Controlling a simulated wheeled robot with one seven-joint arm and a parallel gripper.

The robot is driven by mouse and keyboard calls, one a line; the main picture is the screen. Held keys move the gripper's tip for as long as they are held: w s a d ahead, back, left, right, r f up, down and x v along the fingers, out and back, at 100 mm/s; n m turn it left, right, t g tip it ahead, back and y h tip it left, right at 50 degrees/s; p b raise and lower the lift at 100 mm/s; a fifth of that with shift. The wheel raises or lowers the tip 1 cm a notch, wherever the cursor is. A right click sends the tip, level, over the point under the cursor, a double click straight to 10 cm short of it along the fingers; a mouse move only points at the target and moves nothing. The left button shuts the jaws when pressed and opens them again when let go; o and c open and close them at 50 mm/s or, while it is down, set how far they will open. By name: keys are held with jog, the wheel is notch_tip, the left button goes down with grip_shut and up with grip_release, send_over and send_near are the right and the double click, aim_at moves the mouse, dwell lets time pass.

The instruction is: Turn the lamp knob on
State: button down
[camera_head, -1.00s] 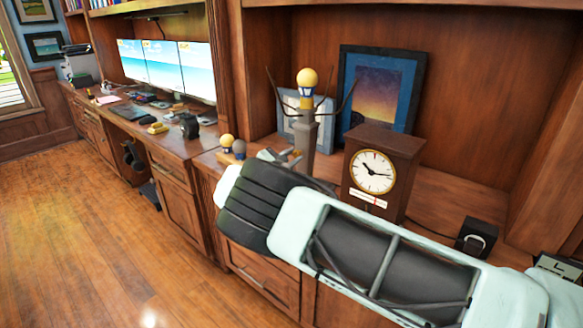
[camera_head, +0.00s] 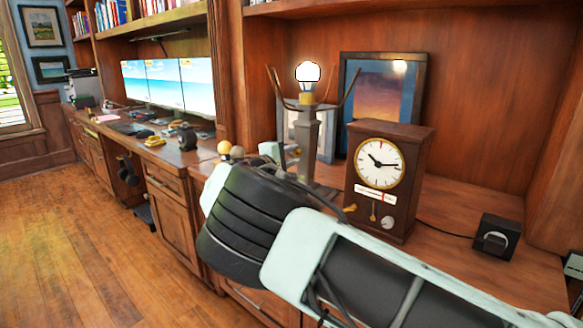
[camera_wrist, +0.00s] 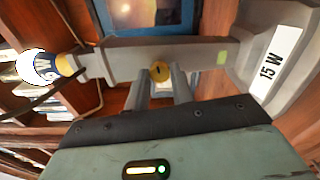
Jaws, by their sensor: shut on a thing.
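The lamp (camera_head: 308,130) is a grey post with thin curved prongs and a round bulb (camera_head: 308,73) on top. The bulb looks bright white. In the wrist view the lamp (camera_wrist: 200,54) lies sideways, with its bulb (camera_wrist: 34,66) at the left and a "15 W" label on its base. The small gold lamp knob (camera_wrist: 160,70) shows on the post between my fingertips. My gripper (camera_wrist: 161,80) is shut on the knob. In the head view my gripper (camera_head: 288,158) is at the lamp post, partly hidden by my arm, and the knob cannot be made out.
A wooden clock (camera_head: 382,175) stands just right of the lamp. Picture frames (camera_head: 383,100) lean behind it. A black box (camera_head: 496,237) sits at the right on the shelf. Small round objects (camera_head: 231,151) are left of my gripper. A desk with monitors (camera_head: 168,84) is farther left.

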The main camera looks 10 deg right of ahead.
jog(key=shift+f+m+b, duration=0.15)
jog(key=shift+m+b, duration=0.65)
jog(key=shift+b, duration=0.05)
jog(key=c, duration=1.2)
grip_release()
jog(key=v, duration=1.7)
jog(key=shift+a, duration=0.25)
jog(key=shift+s, duration=0.15)
